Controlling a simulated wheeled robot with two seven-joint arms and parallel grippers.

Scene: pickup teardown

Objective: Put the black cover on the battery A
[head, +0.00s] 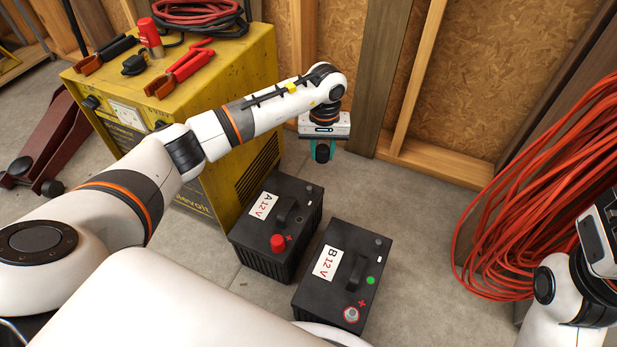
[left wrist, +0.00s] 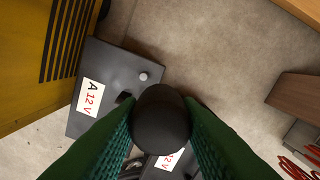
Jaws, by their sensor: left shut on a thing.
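My left gripper (head: 322,150) is shut on the black cover (head: 322,154). The round cover also shows in the left wrist view (left wrist: 160,118), between the two green fingers. The gripper holds it in the air, beyond the far end of battery A (head: 262,262) in the head view. Battery A also shows in the left wrist view (left wrist: 115,65), with a bare grey terminal (left wrist: 143,76) near one corner.
Battery B (head: 318,295) stands just right of battery A, with a red-ringed terminal and a green dot. A yellow machine (head: 235,75) with clamps and cables on top stands left. Red cable (head: 545,190) hangs right. Part of my right arm shows at the right edge.

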